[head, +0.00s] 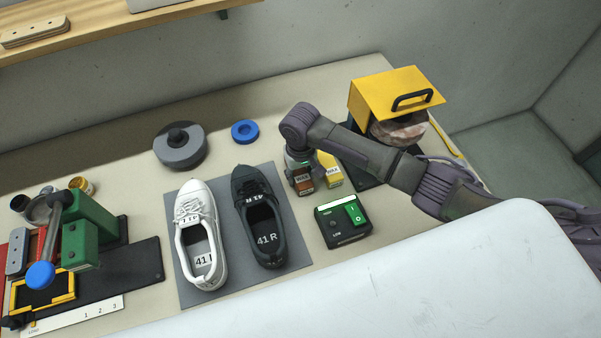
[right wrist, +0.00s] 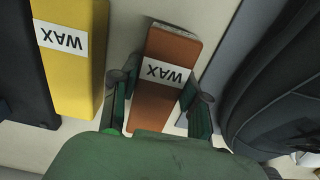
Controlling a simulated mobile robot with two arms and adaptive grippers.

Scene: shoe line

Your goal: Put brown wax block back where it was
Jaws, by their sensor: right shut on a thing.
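The brown wax block (head: 304,186) with a white WAX label is under my right gripper (head: 299,168) in the head view. In the right wrist view the brown block (right wrist: 160,107) lies between the two green fingers of my right gripper (right wrist: 158,85), which are shut on its sides. I cannot tell whether the block touches the table. A yellow wax block (head: 330,170) stands just right of it; it also shows at the left of the right wrist view (right wrist: 72,75). My left gripper is not in view.
A green-switched control box (head: 345,221) stands in front of the blocks. A yellow-hooded machine (head: 393,92) is behind right. A white shoe (head: 200,235) and a black shoe (head: 262,220) lie on a grey mat (head: 222,289) to the left. A green press (head: 79,245) is far left.

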